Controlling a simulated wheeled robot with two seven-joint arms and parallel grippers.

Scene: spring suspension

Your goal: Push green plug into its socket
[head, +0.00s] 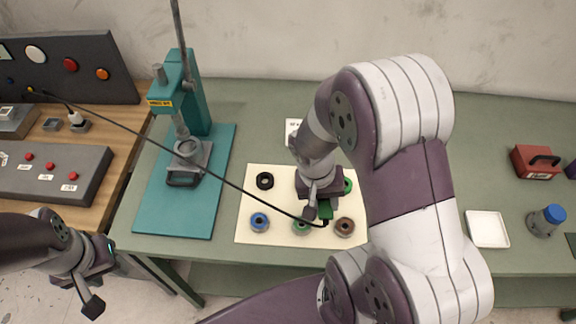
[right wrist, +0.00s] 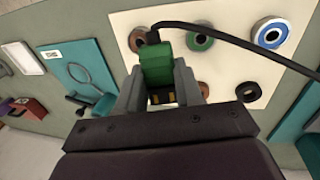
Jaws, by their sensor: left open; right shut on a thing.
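The green plug (head: 326,212) is in the jaws of my right gripper (head: 318,198), above the white mat. In the right wrist view the green plug (right wrist: 156,67) sits between the two grey fingers, with gold contacts facing the gripper body. A black cable (head: 190,150) runs from the plug up left to the grey panel (head: 80,65). My left gripper (head: 98,282) is open and empty at the lower left, away from the plug.
Several coloured rings, including a blue one (head: 260,222) and a black one (head: 265,180), lie on the white mat (head: 250,205). A teal press (head: 190,100) stands left of it. A grey button console (head: 55,172) is at far left. A white tray (head: 487,229) is right.

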